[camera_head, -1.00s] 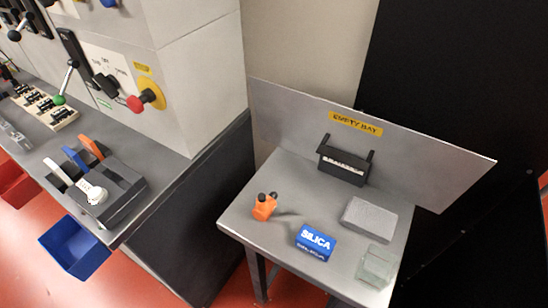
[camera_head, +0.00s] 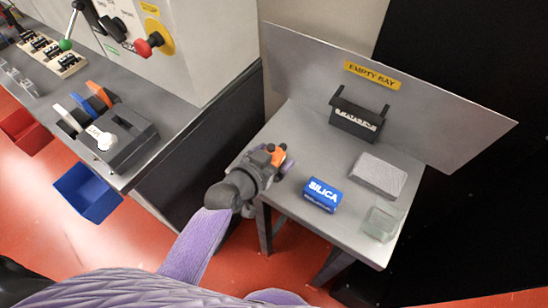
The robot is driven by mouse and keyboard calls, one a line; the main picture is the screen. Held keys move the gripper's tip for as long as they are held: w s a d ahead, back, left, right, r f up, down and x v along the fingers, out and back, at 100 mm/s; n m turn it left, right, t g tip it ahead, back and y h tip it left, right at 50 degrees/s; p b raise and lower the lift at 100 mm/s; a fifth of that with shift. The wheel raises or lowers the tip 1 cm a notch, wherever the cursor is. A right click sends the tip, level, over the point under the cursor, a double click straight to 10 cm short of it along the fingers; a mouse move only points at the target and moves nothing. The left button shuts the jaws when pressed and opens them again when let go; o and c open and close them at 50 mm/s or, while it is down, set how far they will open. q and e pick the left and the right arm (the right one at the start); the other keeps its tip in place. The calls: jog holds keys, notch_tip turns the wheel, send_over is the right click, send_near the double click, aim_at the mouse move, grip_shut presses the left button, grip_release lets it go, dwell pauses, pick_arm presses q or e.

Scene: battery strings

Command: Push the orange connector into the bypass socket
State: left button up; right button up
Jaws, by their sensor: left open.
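The orange connector (camera_head: 278,156) is at the left side of the small grey table, partly hidden by my left gripper. My left gripper (camera_head: 279,163) is open, with its fingers around or right beside the connector; I cannot tell whether they touch it. A black socket-like block (camera_head: 356,119) with two upright arms and a white label stands at the back of the table. Its label is too small to read, so I cannot tell whether it is the bypass socket. My right gripper is not in view.
A blue SILICA box (camera_head: 322,195), a grey block (camera_head: 378,176) and a clear container (camera_head: 381,224) stand on the table (camera_head: 330,160). An upright panel marked EMPTY BAY (camera_head: 440,115) closes its back. A bench with a dark switch unit (camera_head: 125,140) is at the left.

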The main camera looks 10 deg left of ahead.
pick_arm(q)
grip_shut()
dwell(0.4)
